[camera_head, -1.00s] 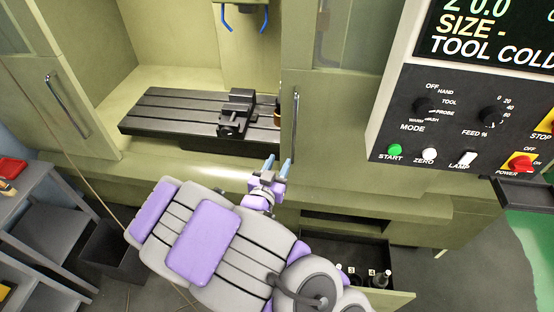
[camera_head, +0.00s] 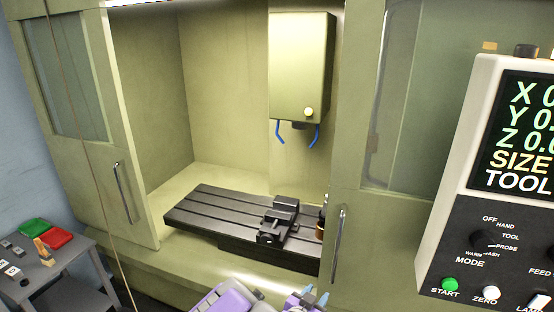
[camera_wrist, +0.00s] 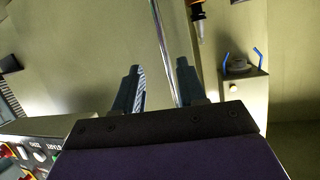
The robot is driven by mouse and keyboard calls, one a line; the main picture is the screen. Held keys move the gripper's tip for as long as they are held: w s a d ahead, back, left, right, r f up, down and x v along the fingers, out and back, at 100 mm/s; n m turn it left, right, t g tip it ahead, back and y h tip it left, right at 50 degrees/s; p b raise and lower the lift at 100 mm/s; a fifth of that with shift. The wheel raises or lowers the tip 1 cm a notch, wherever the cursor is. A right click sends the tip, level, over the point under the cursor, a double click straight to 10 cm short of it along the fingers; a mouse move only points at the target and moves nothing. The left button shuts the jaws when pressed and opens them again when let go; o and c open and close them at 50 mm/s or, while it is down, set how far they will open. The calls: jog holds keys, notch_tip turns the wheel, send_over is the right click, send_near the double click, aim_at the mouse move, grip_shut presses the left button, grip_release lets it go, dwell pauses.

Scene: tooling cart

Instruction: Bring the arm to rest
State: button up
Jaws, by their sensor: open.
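My gripper (camera_head: 316,297) shows at the bottom edge of the head view, in front of the machine's opening, with its blue-grey fingertips apart. In the wrist view my gripper (camera_wrist: 160,88) has its two fingers spread with nothing held between them. A long metal door handle (camera_wrist: 165,50) runs behind the gap between the fingers; whether it touches them cannot be told. My purple and grey arm is mostly below the head view, so its full pose is hidden.
The open machine holds a slotted table (camera_head: 215,215) with a black vise (camera_head: 278,222). A spindle head (camera_head: 302,70) with blue nozzles hangs above. The right door handle (camera_head: 339,243) is near my gripper. A control panel (camera_head: 470,215) stands right; a side table (camera_head: 45,268) stands left.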

jog(key=s+a+n+g+y+b, duration=0.1)
jog(key=s+a+g+y+b, duration=0.15)
jog(key=s+g+y, duration=0.2)
jog(key=s+a+n+g+y+b, duration=0.1)
jog(key=s+a+n+g+y, duration=0.1)
jog(key=s+a+g+y, duration=0.3)
jog(key=s+d+r+n+g+b, duration=0.1)
jog(key=s+d, duration=0.2)
jog(key=s, duration=0.6)
jog(key=s+d+r+n+g+h+b, duration=0.1)
jog(key=s+d, duration=0.3)
jog(key=s, duration=0.5)
jog(key=s+d+r+n+g+h+b, duration=0.1)
jog(key=s+d+r+n+g, duration=0.1)
jog(key=s, duration=0.6)
jog(key=shift+s+d+r+b, duration=0.3)
jog(key=shift+s+d+r, duration=0.1)
jog(key=shift+d+r, duration=0.4)
